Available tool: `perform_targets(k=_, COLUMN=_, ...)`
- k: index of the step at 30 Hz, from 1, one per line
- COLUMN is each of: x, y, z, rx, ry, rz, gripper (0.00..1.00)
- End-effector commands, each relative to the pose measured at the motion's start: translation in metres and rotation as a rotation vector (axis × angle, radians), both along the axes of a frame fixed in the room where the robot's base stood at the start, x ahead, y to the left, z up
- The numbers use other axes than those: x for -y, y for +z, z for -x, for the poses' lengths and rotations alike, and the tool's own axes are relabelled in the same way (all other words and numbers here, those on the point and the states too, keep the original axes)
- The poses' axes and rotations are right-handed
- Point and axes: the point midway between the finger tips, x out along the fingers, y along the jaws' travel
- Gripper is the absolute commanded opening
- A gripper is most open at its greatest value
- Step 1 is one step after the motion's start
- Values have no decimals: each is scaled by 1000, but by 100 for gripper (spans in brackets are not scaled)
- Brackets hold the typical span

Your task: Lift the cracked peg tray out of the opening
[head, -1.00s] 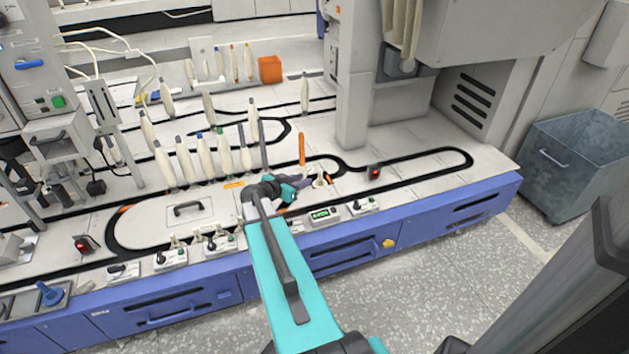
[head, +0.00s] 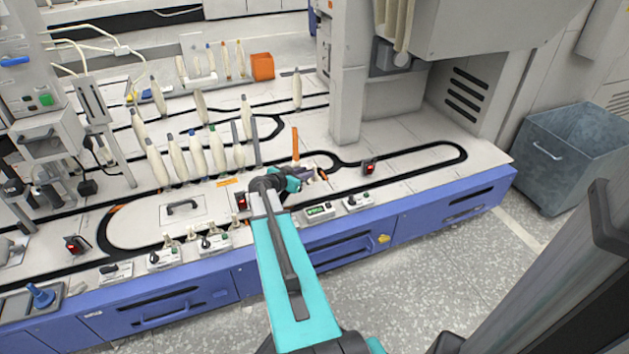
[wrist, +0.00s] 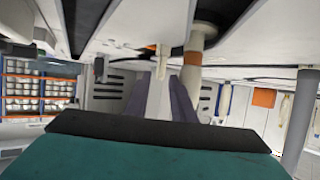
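My gripper (head: 311,174) is low over the front part of the machine table in the head view, beside the black track loop. In the wrist view my gripper (wrist: 161,82) shows two purple-grey fingers, apart, with a light strip visible between them. A small pale peg-like part (wrist: 162,52) with an orange-brown tip shows just beyond the fingertips. A thicker pale post (wrist: 194,48) stands beside it. I cannot tell whether either belongs to the cracked peg tray. No crack is visible, and my gripper partly covers that spot in the head view.
An upright orange strip (head: 295,143) stands just behind my gripper. Several pale bobbins (head: 198,153) stand to the left. A red-lit box (head: 369,166) is at the right, and a small panel with a green display (head: 319,210) is in front.

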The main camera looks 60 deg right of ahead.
Motion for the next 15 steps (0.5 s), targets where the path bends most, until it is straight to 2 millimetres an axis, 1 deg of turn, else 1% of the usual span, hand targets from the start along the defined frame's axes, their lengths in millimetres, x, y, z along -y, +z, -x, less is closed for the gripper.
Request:
perform_targets(k=1, x=8, y=-5, z=0, rx=0, ry=-2, rz=0, gripper=23)
perform_targets(k=6, x=20, y=-9, z=1, rx=0, ry=0, rz=0, gripper=23)
perform_targets(k=15, x=21, y=-9, z=1, rx=0, ry=0, rz=0, gripper=23)
